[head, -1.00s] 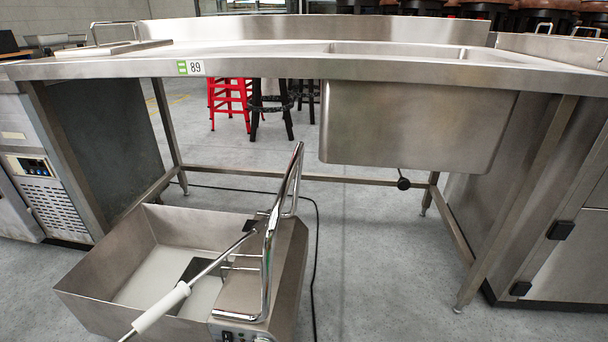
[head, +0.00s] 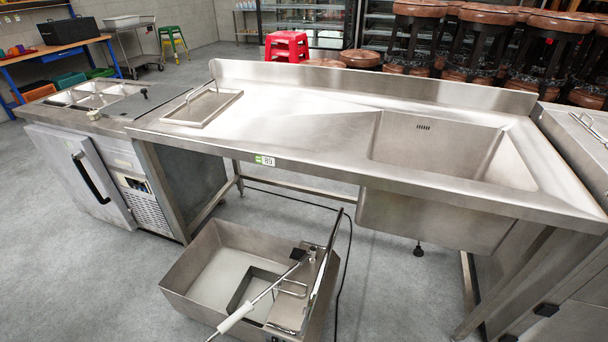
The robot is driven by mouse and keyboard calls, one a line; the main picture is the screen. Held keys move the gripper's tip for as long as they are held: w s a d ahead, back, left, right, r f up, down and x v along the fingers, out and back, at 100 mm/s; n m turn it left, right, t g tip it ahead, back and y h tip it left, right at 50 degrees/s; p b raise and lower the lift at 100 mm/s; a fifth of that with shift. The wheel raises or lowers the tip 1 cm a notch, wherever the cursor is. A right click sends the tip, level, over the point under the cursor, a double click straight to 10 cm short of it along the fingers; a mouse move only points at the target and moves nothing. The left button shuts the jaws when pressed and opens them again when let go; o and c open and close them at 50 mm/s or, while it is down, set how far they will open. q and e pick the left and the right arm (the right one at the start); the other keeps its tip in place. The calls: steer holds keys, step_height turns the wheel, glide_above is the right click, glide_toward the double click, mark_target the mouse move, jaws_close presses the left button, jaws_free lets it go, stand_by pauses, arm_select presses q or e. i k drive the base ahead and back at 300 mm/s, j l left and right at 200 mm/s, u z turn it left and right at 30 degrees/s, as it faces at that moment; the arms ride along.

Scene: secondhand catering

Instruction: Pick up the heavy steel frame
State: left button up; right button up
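No object is clearly marked as the heavy steel frame, and I cannot tell which piece it is. A large steel sink table (head: 300,135) on legs stands in front of me in the head view, with a green and white label reading 89 on its front edge. Below it on the floor is an open steel tank (head: 185,270) with a chrome bar (head: 326,262) rising at its right side. A rod with a white handle (head: 236,318) lies across the tank. Neither of my grippers is in view.
A flat steel lid with a handle (head: 203,108) lies on the table's left end. A fridge counter (head: 82,178) adjoins on the left, and steel units (head: 590,130) on the right. A black cable runs behind the tank. Grey floor is clear at lower left.

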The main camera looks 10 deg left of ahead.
mark_target(199, 111)
steer(key=j+u, duration=0.1)
steer(key=u, duration=0.6)
